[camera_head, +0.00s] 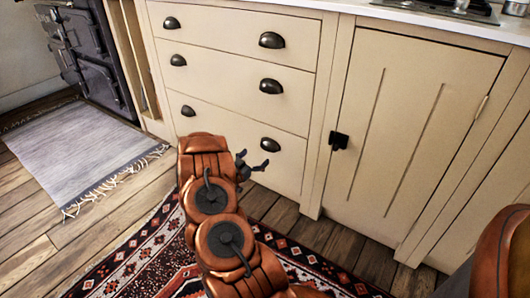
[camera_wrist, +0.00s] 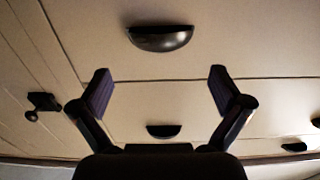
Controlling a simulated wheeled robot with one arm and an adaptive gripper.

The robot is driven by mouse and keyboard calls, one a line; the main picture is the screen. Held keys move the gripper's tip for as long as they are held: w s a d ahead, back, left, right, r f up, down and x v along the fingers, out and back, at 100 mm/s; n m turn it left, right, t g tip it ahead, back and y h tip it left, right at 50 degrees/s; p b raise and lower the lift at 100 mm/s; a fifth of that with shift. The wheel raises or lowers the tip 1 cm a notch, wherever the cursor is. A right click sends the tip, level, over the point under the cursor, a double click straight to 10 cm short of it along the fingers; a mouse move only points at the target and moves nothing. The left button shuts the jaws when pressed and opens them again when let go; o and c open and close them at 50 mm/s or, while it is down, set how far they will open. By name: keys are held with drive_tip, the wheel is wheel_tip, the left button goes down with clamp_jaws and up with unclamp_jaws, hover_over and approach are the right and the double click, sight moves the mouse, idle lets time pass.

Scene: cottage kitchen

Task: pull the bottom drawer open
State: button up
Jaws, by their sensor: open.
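The bottom drawer (camera_head: 228,126) is the lowest of three cream drawers and is shut, its front flush with the cabinet. It has two dark cup handles, a left one (camera_head: 188,111) and a right one (camera_head: 270,145). My gripper (camera_head: 252,160) is open and empty, just in front of the lower right of this drawer, close to the right handle. The wrist view looks upside down. There the right handle (camera_wrist: 160,38) shows large, above and between the spread fingers (camera_wrist: 160,90), apparently apart from them.
The middle drawer (camera_head: 222,75) and top drawer (camera_head: 230,35) above are shut. A cupboard door (camera_head: 410,120) with a black latch (camera_head: 338,140) is shut at right. A patterned rug (camera_head: 130,265) lies below my arm. A grey mat (camera_head: 75,150) and dark stove (camera_head: 85,50) are at left.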

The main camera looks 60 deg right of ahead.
sight(266, 147)
drive_tip(key=d+b, duration=0.2)
drive_tip(key=d, duration=0.3)
drive_tip(key=shift+s+d+f, duration=0.1)
drive_tip(key=shift+d+f, duration=0.05)
drive_tip(key=shift+d, duration=0.7)
drive_tip(key=shift+r, duration=0.2)
drive_tip(key=c, duration=1.4)
drive_tip(key=shift+o, duration=0.2)
drive_tip(key=shift+s, duration=0.1)
